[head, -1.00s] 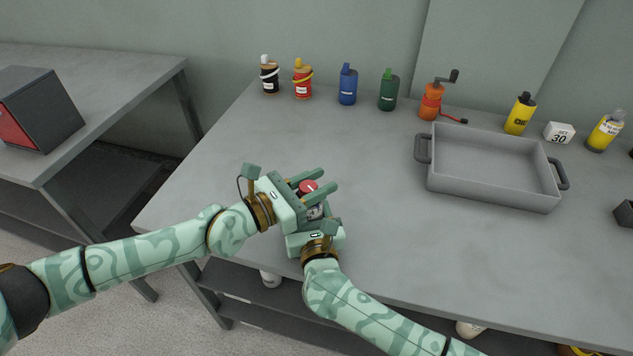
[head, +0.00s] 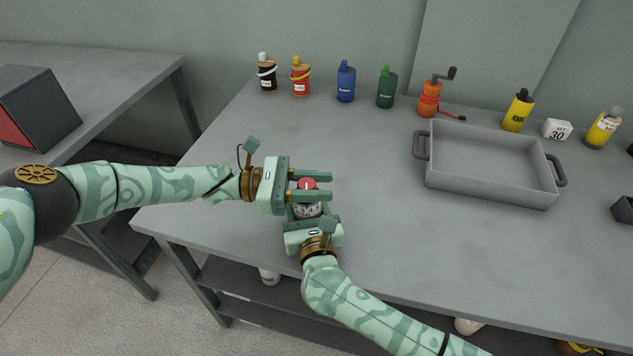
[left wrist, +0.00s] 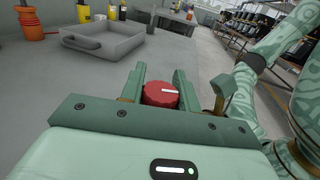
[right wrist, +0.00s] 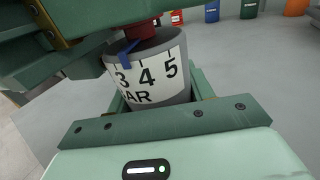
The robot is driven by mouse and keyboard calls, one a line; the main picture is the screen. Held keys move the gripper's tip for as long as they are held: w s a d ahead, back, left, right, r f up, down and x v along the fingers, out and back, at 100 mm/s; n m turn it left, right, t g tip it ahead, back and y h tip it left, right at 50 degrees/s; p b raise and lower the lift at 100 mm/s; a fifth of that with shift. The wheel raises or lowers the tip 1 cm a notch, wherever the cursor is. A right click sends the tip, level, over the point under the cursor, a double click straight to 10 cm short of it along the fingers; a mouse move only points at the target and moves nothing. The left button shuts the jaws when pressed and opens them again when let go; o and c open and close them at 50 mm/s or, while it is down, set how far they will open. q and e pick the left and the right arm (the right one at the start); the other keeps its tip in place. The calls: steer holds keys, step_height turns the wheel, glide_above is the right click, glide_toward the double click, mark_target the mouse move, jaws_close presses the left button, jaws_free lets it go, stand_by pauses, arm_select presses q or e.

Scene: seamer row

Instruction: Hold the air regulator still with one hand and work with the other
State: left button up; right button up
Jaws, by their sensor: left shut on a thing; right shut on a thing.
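The air regulator stands near the front left of the bench. Its grey body (right wrist: 170,97) carries a white band marked 3, 4, 5 and BAR in the right wrist view. A blue pointer (right wrist: 126,52) sits above the band near the 3. Its red knob (head: 307,183) with a white line is on top and also shows in the left wrist view (left wrist: 160,95). My left gripper (head: 312,186) is shut on the knob from the left. My right gripper (head: 308,212) is shut on the body below, from the front.
A grey tray (head: 490,192) with two handles stands to the right. Several bottles, an orange hand-cranked thing (head: 429,100) and a white block marked 30 (head: 557,129) line the back. The bench around the regulator is clear.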

arm_select(q)
steer(key=shift+s+r+m+g+y, duration=0.1)
steer(key=shift+m+g+y, duration=0.4)
steer(key=shift+m+g, duration=1.25)
steer(key=shift+s+a+g, duration=0.1)
steer(key=shift+g, duration=0.55)
steer(key=o, duration=1)
step_height(320, 180, up, 10)
steer(key=shift+f, duration=0.1)
steer(key=shift+c, duration=0.2)
